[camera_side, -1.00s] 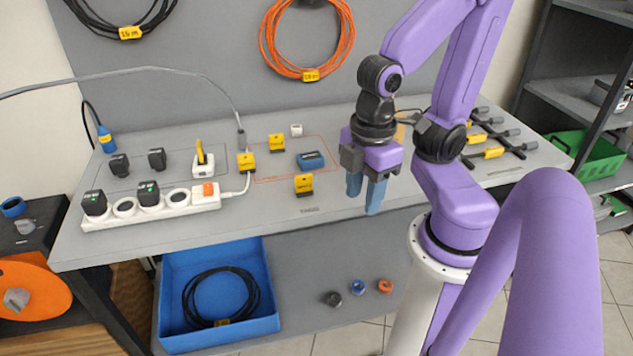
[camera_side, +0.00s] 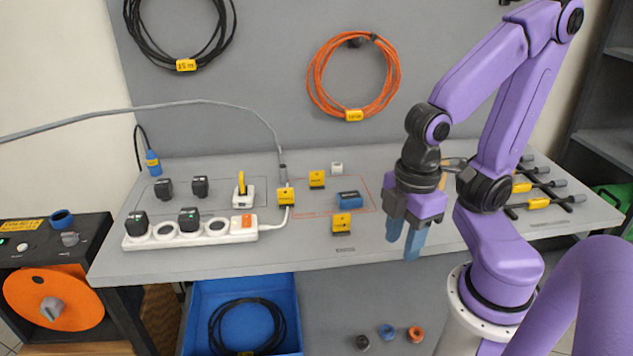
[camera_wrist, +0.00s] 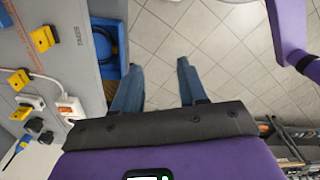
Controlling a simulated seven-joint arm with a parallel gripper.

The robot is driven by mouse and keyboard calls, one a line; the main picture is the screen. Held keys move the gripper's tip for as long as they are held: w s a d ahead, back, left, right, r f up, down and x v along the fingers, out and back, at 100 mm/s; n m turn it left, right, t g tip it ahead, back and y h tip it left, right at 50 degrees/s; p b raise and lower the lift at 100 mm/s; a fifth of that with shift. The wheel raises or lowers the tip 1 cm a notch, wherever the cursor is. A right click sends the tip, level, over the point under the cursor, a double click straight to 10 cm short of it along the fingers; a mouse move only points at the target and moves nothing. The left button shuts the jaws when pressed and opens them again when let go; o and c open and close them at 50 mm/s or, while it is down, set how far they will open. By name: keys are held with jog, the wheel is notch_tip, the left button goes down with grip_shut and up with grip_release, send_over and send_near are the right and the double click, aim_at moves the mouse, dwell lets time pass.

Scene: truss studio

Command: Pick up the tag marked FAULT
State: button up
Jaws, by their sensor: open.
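Several yellow tags show in the side view, and I cannot read FAULT on any of them. One tag (camera_side: 317,179) stands at the back of an orange-outlined area, another tag (camera_side: 341,224) at its front edge, and a third tag (camera_side: 286,197) is at the grey cable by the power strip. In the wrist view, yellow tags (camera_wrist: 42,38) show at the left. My gripper (camera_side: 402,248) is open and empty, above the bench's front edge and right of the tags. The wrist view shows floor tiles between its fingers (camera_wrist: 158,66).
A blue block (camera_side: 349,200) and a small white block (camera_side: 336,168) are near the tags. A white power strip (camera_side: 190,238) with black plugs lies at the left. A rack of dark tools (camera_side: 540,187) is at the right. A blue bin (camera_side: 203,300) sits below.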

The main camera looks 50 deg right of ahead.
dwell(0.4)
jog(key=o, duration=0.7)
jog(key=n+t+h, duration=0.7)
jog(key=n+h, duration=0.3)
jog(key=h, duration=0.1)
send_near(317, 177)
jog(key=s+a+r, duration=0.4)
jog(key=s+r, duration=0.2)
jog(key=s, duration=0.3)
jog(key=w+f+n+t, duration=0.1)
jog(key=w+f+n, duration=0.1)
jog(key=w+d+f+n+t, duration=0.1)
jog(key=w+f+n, duration=0.1)
jog(key=f, duration=0.1)
jog(key=shift+w+d+f+y, duration=0.15)
jog(key=shift+w+d+y, duration=0.05)
jog(key=shift+w+y, duration=0.2)
jog(key=x, duration=1.2)
jog(key=shift+w, duration=0.1)
jog(key=shift+r+x, duration=0.1)
jog(key=shift+x, duration=1.2)
jog(key=shift+r+x, duration=0.15)
jog(key=shift+x, duration=1.1)
